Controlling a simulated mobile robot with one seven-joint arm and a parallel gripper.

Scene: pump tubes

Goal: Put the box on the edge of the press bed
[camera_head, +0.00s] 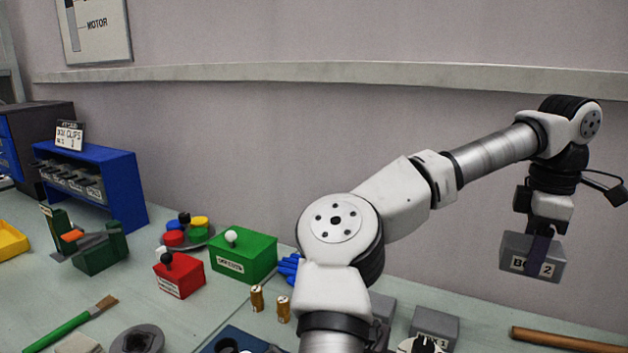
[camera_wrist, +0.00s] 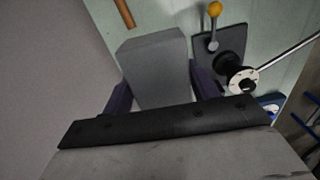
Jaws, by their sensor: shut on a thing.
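A grey box marked "B 2" (camera_head: 511,250) hangs in the air at the right of the head view, above the bench and apart from it. My gripper (camera_head: 540,252) is shut on it, with one dark finger across its labelled face. In the wrist view the box (camera_wrist: 155,60) sits between the two dark fingers of my gripper (camera_wrist: 163,90). A dark plate (camera_wrist: 222,46) with a yellow-knobbed lever and a black-and-white round part lies beside the box in the wrist view. I cannot tell for sure whether it is the press. No press bed shows clearly.
Another grey box (camera_head: 435,326) stands on the bench near my arm. A wooden handle (camera_head: 565,341) lies at the right. Brass cylinders (camera_head: 283,309), a green box (camera_head: 243,256), a red box (camera_head: 179,275) and a blue shelf (camera_head: 121,186) stand leftward. A wall rises behind.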

